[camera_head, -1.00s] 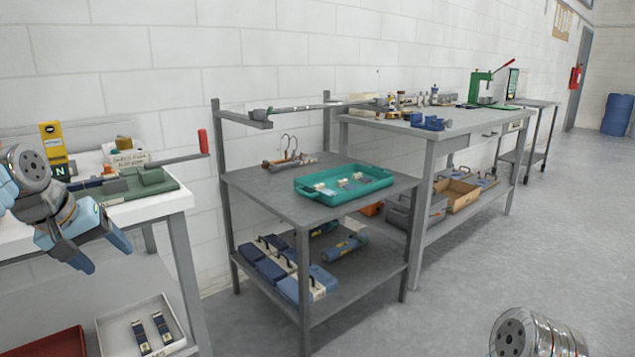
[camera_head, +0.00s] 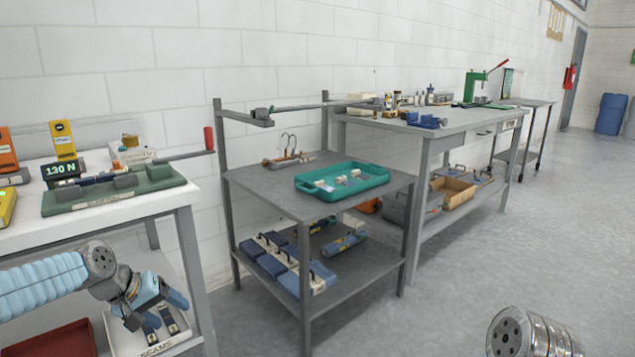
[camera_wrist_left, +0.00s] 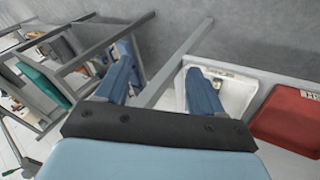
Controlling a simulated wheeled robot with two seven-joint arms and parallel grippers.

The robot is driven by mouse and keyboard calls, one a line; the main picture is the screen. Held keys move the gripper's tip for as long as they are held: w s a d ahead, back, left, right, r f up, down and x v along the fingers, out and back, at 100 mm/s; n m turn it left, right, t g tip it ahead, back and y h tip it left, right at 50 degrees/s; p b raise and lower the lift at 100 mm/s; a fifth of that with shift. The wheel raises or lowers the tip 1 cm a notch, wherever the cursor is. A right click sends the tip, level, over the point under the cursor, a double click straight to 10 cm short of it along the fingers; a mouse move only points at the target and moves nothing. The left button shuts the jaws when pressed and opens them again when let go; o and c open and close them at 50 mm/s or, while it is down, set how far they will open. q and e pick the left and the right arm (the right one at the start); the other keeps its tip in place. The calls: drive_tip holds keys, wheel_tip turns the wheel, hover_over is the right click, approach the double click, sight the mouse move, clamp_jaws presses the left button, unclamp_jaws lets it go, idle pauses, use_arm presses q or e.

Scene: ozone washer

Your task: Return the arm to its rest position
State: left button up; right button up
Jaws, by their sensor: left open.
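My left arm (camera_head: 45,285) comes in from the left in the head view, low beside the front edge of the white table. Its gripper (camera_head: 160,305) hangs in front of the white bin on the lower shelf and hides part of it. In the left wrist view the two blue fingers (camera_wrist_left: 160,88) stand wide apart with nothing between them but a table leg and shelf behind. Only a metal link of my right arm (camera_head: 530,335) shows at the bottom right of the head view; its gripper is out of frame.
The white table (camera_head: 110,212) carries a green fixture (camera_head: 110,192) and a 120 N display (camera_head: 63,170). Below are a white bin (camera_head: 185,338) and a red bin (camera_head: 60,345). A grey cart (camera_head: 270,197) with a teal tray (camera_head: 375,180) stands to the right. Open floor lies at the right.

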use_arm(q)
drive_tip(key=s+d+f+m+g+h, duration=0.1)
drive_tip(key=s+d+f, duration=0.2)
drive_tip(key=d+f, duration=0.7)
drive_tip(key=s+d+f+g+h, duration=0.1)
drive_tip(key=s+d+f, duration=0.35)
drive_tip(key=f, duration=0.85)
drive_tip(key=s+d+f+m+g+y, duration=0.1)
drive_tip(key=s+d+f, duration=0.2)
drive_tip(key=s+f, duration=0.3)
drive_tip(key=s+d+f+m+g, duration=0.1)
drive_tip(key=s+d+f, duration=0.3)
drive_tip(key=s+f, duration=0.3)
drive_tip(key=s, duration=0.4)
drive_tip(key=shift+s+d+y, duration=0.25)
drive_tip(key=shift+s+y, duration=0.1)
drive_tip(key=shift+y, duration=0.05)
